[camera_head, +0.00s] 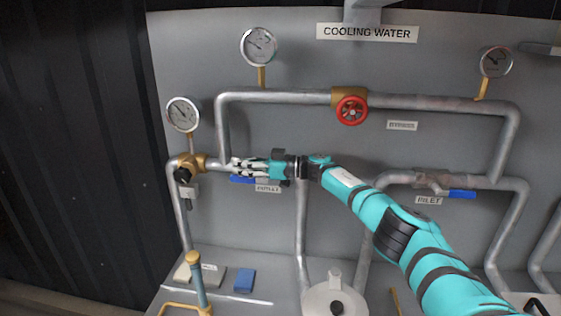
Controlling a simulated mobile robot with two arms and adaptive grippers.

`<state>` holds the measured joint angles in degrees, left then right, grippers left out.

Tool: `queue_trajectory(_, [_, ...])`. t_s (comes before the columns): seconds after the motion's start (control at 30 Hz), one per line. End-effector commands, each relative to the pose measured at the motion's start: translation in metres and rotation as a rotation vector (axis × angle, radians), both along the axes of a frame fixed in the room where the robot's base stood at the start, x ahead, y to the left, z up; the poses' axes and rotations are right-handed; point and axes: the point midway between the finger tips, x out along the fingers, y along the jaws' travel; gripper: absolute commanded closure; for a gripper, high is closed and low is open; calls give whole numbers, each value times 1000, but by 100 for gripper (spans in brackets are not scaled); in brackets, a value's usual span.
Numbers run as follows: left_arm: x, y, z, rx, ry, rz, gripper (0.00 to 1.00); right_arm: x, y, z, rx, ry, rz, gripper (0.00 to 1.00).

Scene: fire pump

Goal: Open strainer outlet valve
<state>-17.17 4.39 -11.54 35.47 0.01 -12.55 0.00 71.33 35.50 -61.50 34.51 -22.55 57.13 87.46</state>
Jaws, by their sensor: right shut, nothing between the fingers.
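The outlet valve's blue lever (243,180) shows just above and left of the outlet label (268,188). It lies roughly along the horizontal pipe. My right gripper (234,167) reaches in from the lower right, its fingers pointing left. It is shut and empty, just above the blue lever, in front of the pipe. It hides the valve body and part of the lever. I cannot tell whether the fingers touch the lever. My left gripper is not in view.
The inlet valve's blue lever (462,195) is at right. A red handwheel (351,110) sits on the upper bypass pipe. Gauges (183,114) and a brass fitting (190,165) are left of the gripper. A white strainer lid (335,297) stands below.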

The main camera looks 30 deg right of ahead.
Motion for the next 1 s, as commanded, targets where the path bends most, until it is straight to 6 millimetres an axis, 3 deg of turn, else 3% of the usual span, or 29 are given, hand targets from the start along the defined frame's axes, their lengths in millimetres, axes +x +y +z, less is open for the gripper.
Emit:
queue_trajectory(0.17, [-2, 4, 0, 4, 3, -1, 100, -8, -12, 0, 0, 0, -2, 100])
queue_trajectory(0.63, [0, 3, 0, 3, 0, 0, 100, -62, -84, 2, 1, 1, -1, 100])
queue_trajectory(1.0, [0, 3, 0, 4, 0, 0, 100, -72, -97, 2, 1, 0, 0, 100])
